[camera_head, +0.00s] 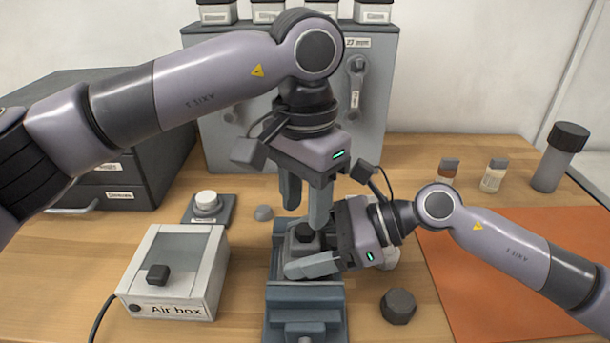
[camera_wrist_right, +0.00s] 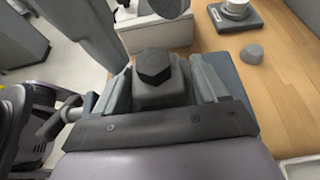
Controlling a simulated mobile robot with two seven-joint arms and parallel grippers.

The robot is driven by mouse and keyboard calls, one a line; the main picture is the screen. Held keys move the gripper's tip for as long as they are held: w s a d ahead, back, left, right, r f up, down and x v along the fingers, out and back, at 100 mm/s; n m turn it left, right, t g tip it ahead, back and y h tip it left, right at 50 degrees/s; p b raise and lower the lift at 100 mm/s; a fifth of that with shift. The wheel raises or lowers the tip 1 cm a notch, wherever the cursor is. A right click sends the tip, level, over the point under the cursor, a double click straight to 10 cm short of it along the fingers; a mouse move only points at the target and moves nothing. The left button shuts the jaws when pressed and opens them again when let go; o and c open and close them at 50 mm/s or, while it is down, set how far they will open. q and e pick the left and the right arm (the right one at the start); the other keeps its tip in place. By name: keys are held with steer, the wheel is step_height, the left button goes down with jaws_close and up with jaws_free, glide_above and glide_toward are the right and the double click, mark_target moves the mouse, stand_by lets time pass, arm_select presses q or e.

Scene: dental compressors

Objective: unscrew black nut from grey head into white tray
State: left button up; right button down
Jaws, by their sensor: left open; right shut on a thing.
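The black nut (camera_head: 304,232) sits on top of the grey head (camera_head: 303,243), which stands at the grey vise (camera_head: 305,297). The right wrist view shows the nut (camera_wrist_right: 154,67) on the grey head (camera_wrist_right: 162,93) from close by. My right gripper (camera_head: 305,252) comes in from the right, shut on the grey head below the nut. My left gripper (camera_head: 306,212) points down above the nut, open and empty. One of its fingers (camera_wrist_right: 85,30) shows in the right wrist view. A pale rounded thing (camera_head: 391,258), possibly the white tray, is mostly hidden behind my right gripper.
The air box (camera_head: 165,305) stands left of the vise, with a white-knobbed device (camera_head: 206,205) behind it. A small grey dome (camera_head: 263,213) and a dark hexagonal piece (camera_head: 398,306) lie on the table. An orange mat (camera_head: 490,290) is at the right. A grey cabinet (camera_head: 225,150) stands behind.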

mark_target(305, 229)
arm_select(q)
steer(key=shift+f, duration=1.85)
